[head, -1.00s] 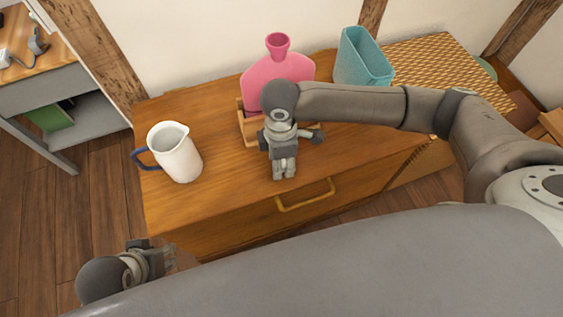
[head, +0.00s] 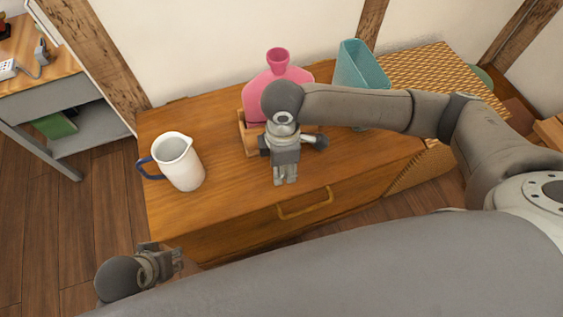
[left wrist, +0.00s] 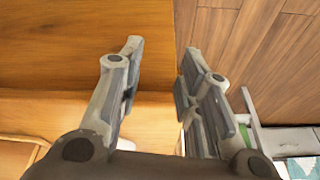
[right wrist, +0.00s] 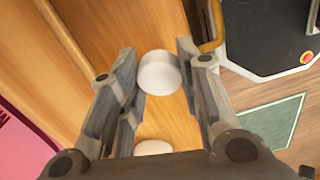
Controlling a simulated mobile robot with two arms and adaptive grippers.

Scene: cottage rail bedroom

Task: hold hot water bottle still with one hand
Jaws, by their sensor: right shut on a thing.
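The pink hot water bottle (head: 282,92) stands upright in a wooden holder (head: 246,134) on the chest, its funnel neck up. My right arm partly hides it. My right gripper (head: 287,180) points down in front of it, apart from the bottle. In the right wrist view its fingers are shut on a small white cylinder (right wrist: 158,73). A pink part of the bottle (right wrist: 20,145) shows at the left there. My left gripper (head: 180,259) is at the chest's front left corner. The left wrist view shows its fingers (left wrist: 160,65) apart and empty.
A white jug (head: 182,165) with a blue handle stands left on the chest (head: 225,185). A teal container (head: 358,68) stands behind my right forearm, beside a woven surface (head: 430,75). A white disc (right wrist: 153,147) lies near the right fingers. The chest top between jug and holder is clear.

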